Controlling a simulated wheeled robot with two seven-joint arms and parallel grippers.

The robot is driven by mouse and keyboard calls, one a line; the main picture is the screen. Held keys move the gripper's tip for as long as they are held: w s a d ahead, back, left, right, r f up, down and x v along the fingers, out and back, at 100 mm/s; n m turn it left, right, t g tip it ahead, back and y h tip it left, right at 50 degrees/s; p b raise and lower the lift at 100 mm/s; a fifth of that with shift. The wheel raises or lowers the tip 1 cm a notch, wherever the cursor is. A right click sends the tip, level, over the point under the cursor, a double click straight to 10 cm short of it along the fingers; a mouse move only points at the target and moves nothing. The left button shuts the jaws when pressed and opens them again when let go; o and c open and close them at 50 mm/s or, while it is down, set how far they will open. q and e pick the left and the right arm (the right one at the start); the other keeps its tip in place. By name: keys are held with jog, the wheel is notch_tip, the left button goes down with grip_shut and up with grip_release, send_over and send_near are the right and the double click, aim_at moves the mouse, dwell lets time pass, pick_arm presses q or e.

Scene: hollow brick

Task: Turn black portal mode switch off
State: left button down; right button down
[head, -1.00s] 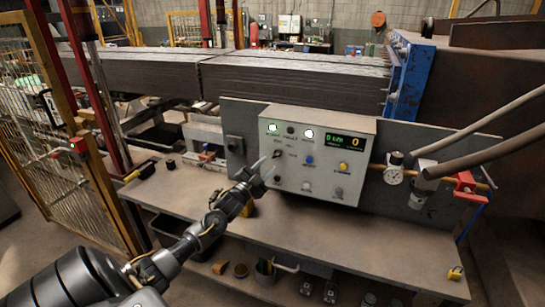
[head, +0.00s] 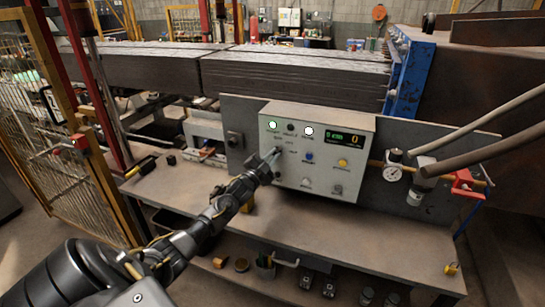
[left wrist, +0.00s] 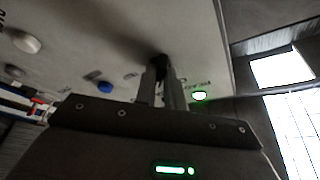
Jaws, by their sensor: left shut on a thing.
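The grey control panel (head: 325,173) stands upright on the bench, with its labels too small to read surely. My left gripper (head: 277,154) reaches its left part from the lower left. In the left wrist view its two fingers (left wrist: 161,80) are shut on a small black switch (left wrist: 160,60) on the panel face. The fingers cover most of the switch, so which way it is turned cannot be told. In the head view the fingertips hide it. My right gripper is not in view.
The panel also has two bright lamps (head: 273,125), a display (head: 345,138), a blue button (head: 309,156) and a yellow button (head: 342,162). A grey switch box (head: 234,140) sits left of it. A pressure gauge (head: 393,174) and pipes stand right. The bench top (head: 320,218) is mostly clear in front.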

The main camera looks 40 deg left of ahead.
pick_arm(q)
jog(key=shift+w+d+f+n+y+b, duration=0.1)
jog(key=shift+n+y+b, duration=0.75)
jog(key=shift+n, duration=1.2)
jog(key=shift+s+d+n+y+b, duration=0.15)
jog(key=shift+n+y+b, duration=0.3)
jog(key=shift+n+y, duration=1.2)
jog(key=shift+w+d+f+n+y+b, duration=0.15)
jog(key=shift+n+y+b, duration=0.5)
jog(key=shift+n, duration=1.85)
jog(key=shift+r+n, duration=0.15)
jog(key=shift+n, duration=0.15)
jog(key=c, duration=1.5)
grip_release()
